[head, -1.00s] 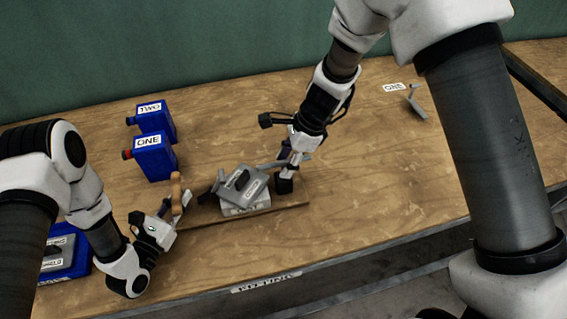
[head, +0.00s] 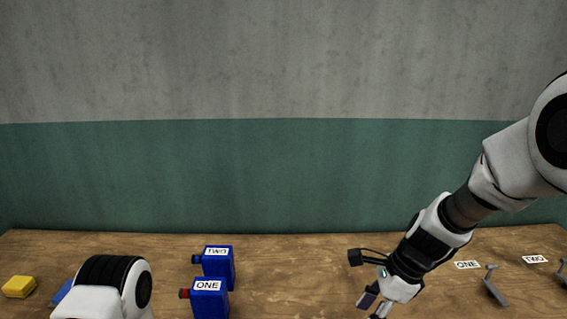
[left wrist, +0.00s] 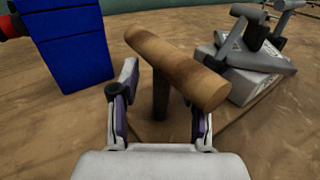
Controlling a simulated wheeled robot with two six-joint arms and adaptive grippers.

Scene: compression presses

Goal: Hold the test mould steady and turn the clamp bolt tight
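In the left wrist view a wooden T-handle (left wrist: 175,62) on a dark upright stem stands between the two fingers of my left gripper (left wrist: 160,112). The fingers are apart, with a visible gap on each side of the stem. The mould and left gripper are outside the head view.
Two blue bottles stand on the bench, labelled ONE (head: 207,302) and TWO (head: 217,264); a blue body (left wrist: 62,45) is close left in the wrist view. A yellow block (head: 19,287) lies far left. Grey tools (head: 494,290) lie right by label ONE (head: 467,265) and label TWO (head: 535,259).

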